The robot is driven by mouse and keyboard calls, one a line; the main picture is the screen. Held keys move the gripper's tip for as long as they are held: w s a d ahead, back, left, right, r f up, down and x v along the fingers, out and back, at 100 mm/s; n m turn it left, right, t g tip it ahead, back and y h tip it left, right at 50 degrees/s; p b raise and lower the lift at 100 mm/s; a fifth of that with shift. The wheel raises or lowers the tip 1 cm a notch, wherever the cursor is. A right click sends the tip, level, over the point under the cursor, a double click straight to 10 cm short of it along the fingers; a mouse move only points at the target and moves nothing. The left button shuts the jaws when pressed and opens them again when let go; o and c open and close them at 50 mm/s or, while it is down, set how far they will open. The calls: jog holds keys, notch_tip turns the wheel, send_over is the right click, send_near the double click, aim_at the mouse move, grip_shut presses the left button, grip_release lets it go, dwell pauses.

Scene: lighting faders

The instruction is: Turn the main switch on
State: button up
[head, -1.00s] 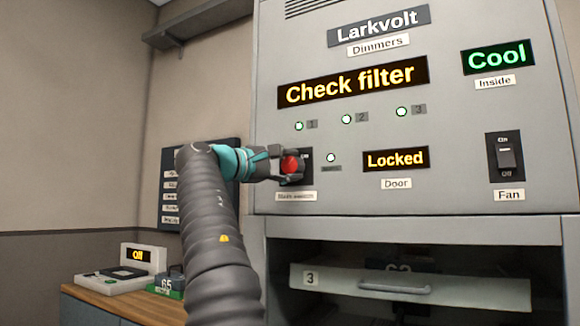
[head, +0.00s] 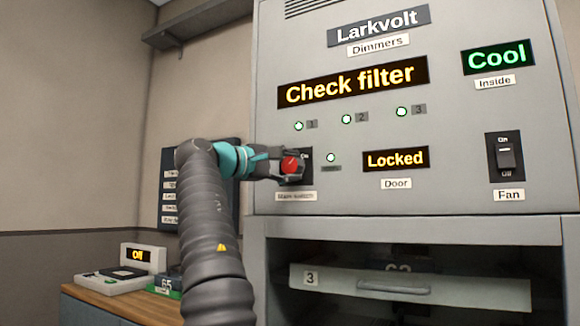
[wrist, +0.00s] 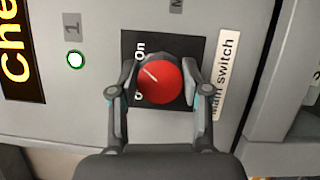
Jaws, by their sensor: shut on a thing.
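The main switch is a round red knob (wrist: 165,84) on a black plate (wrist: 128,45) in the wrist view. It also shows in the head view (head: 289,166). Its white pointer line slants toward the upper left in the wrist view, to the "On" side of the middle between the marks. The "Off" mark is partly hidden by a finger. My gripper (wrist: 152,86) is shut on the knob, one finger on each side. The "Main switch" label (wrist: 225,75) lies beside the plate.
A lit lamp (wrist: 75,59) is near the knob. The head view shows the "Locked" door display (head: 396,159), the fan switch (head: 505,155) and the yellow "Check filter" display (head: 352,81). A drawer front (head: 410,287) lies below.

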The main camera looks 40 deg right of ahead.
jog(key=shift+f, duration=0.15)
jog(key=o, duration=1.2)
jog(key=shift+c, duration=0.2)
jog(key=shift+a, duration=0.15)
jog(key=a, duration=1.1)
jog(key=shift+a+f, duration=0.2)
jog(key=shift+a, duration=0.2)
jog(key=shift+f, duration=0.1)
